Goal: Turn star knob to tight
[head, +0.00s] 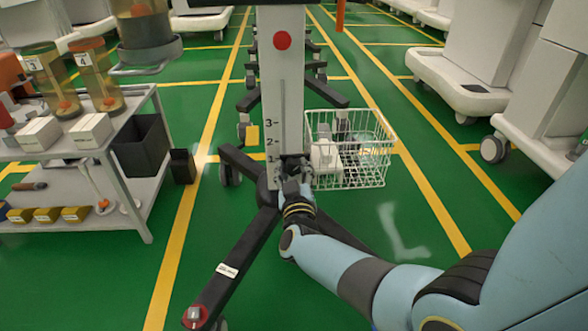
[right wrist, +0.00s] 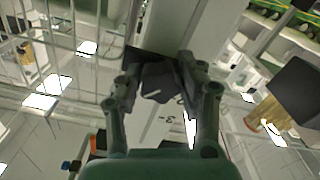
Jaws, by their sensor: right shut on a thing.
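The star knob (right wrist: 158,82) is a dark lobed shape between the fingers of my right gripper (right wrist: 160,72) in the right wrist view. The fingers press on it from both sides. In the head view my right gripper (head: 294,172) is at the lower front of the pale post (head: 282,95), just beside the scale mark 1, and it hides most of the knob. The post carries a scale marked 1, 2 and 3 and a red dot. How tight the knob is cannot be told. My left gripper is not in view.
A white wire basket (head: 375,170) hangs right of the post. The stand's dark legs (head: 240,262) spread over the green floor. At left is a grey trolley (head: 140,195) with jars and boxes. White carts (head: 475,75) stand at right. Floor between is open.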

